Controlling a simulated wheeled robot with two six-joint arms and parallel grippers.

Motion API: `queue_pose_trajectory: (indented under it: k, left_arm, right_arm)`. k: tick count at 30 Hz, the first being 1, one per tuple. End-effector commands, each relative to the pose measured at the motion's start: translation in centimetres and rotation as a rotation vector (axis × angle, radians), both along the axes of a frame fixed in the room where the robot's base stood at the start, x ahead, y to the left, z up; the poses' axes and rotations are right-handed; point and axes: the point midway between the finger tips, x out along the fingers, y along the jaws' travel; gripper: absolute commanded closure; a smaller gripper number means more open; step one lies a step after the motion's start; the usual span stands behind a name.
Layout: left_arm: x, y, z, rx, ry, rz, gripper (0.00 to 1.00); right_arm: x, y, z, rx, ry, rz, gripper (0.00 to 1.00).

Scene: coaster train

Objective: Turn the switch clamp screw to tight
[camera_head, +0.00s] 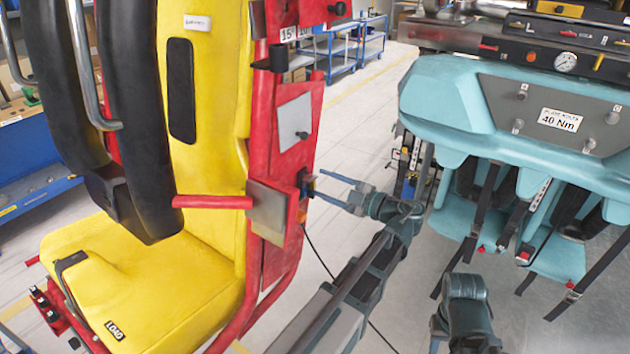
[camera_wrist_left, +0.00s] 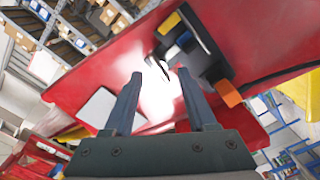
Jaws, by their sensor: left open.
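A small black switch unit (camera_head: 303,182) sits on the side of the red seat frame (camera_head: 296,150). In the left wrist view the black switch unit (camera_wrist_left: 205,52) shows yellow, blue and white parts, with an orange block (camera_wrist_left: 228,93) beside it. I cannot single out the clamp screw or read its setting. My left gripper (camera_head: 318,183) is open, its fingers pointing at the switch unit. In the left wrist view the gripper (camera_wrist_left: 160,77) has its fingertips apart, just below the unit, with a bright glare on the red panel between them. Contact cannot be told. My right gripper does not show.
A yellow seat (camera_head: 150,275) with black padded restraints (camera_head: 140,130) stands at the left. A red bar (camera_head: 212,202) juts out beside the switch panel. A teal seat row (camera_head: 450,100) hangs at the right, with dangling straps. Floor shows between them. A thin cable runs below the switch.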

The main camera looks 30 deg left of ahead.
Motion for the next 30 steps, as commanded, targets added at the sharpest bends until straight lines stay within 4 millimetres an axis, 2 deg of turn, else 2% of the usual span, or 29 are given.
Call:
queue_pose_trajectory:
  k: [3,7,19,20,28,29,30]
  left_arm:
    - [0.1,1.7,0.0,0.0,0.0,0.001,0.43]
    - [0.2,2.8,0.0,0.0,0.0,0.001,0.43]
    - [0.3,3.3,0.0,0.0,0.0,0.0,0.43]
    - [0.3,3.3,0.0,0.0,0.0,0.0,0.46]
    - [0.3,3.3,0.0,0.0,0.0,0.0,0.95]
    - [0.2,3.3,0.0,0.0,0.0,0.0,1.0]
    - [0.2,3.3,0.0,-0.001,0.0,0.001,1.0]
  right_arm:
    - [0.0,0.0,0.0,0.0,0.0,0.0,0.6]
    - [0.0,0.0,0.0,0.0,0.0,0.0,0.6]
    - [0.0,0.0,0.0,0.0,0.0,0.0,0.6]
    - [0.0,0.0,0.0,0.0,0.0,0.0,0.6]
    - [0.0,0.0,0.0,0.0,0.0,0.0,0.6]
    - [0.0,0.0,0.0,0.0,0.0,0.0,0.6]
    - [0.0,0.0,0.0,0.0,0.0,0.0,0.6]
